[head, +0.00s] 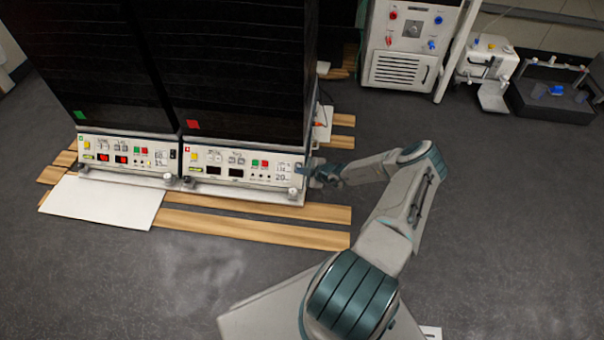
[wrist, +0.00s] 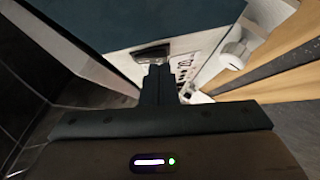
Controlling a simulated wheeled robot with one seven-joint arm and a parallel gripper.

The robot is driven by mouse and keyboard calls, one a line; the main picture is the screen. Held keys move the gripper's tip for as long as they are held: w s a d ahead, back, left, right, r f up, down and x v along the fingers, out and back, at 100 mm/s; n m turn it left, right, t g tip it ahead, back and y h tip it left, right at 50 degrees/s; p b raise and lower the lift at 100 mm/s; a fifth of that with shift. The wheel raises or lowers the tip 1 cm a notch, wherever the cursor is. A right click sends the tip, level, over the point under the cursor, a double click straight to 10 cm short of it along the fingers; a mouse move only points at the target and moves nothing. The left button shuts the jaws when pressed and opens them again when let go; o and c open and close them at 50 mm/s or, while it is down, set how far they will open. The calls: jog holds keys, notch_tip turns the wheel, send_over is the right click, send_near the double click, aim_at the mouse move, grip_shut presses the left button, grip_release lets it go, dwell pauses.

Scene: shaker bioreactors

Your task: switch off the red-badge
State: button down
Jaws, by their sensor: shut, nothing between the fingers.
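The red-badge shaker (head: 240,75) is the right one of two tall dark cabinets, with a red square low on its front. Its white control panel (head: 225,172) has yellow, green and red buttons, and its two displays look dark. My gripper (head: 314,174) is at the right end of this panel, its fingers partly hidden in the head view. In the wrist view my shut, empty fingers (wrist: 158,72) point at a black switch (wrist: 152,53) on the panel. They cover part of it; I cannot tell whether they touch it or which way it is set.
The green-badge shaker (head: 105,70) stands directly left, its displays lit red. A white board (head: 104,202) and wooden planks (head: 250,232) lie on the floor in front. A white knob (wrist: 232,55) sits beside my fingers. Other lab devices (head: 410,45) stand at the back right. Open floor lies between.

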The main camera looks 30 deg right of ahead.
dwell(0.3)
jog(key=shift+w+d+f+b, duration=0.1)
jog(key=shift+d+f+b, duration=0.05)
jog(key=shift+f+b, duration=0.55)
jog(key=shift+s, duration=0.2)
jog(key=shift+r+p, duration=0.25)
jog(key=shift+p, duration=0.1)
jog(key=shift+w+a+r+p, duration=0.2)
jog(key=shift+r+p, duration=0.1)
jog(key=shift+r, duration=0.2)
jog(key=a+p+v, duration=0.2)
jog(key=p+v, duration=0.7)
jog(key=v, duration=0.3)
jog(key=shift+s+a+r, duration=0.25)
jog(key=shift+s+r, duration=0.25)
jog(key=shift+s, duration=0.15)
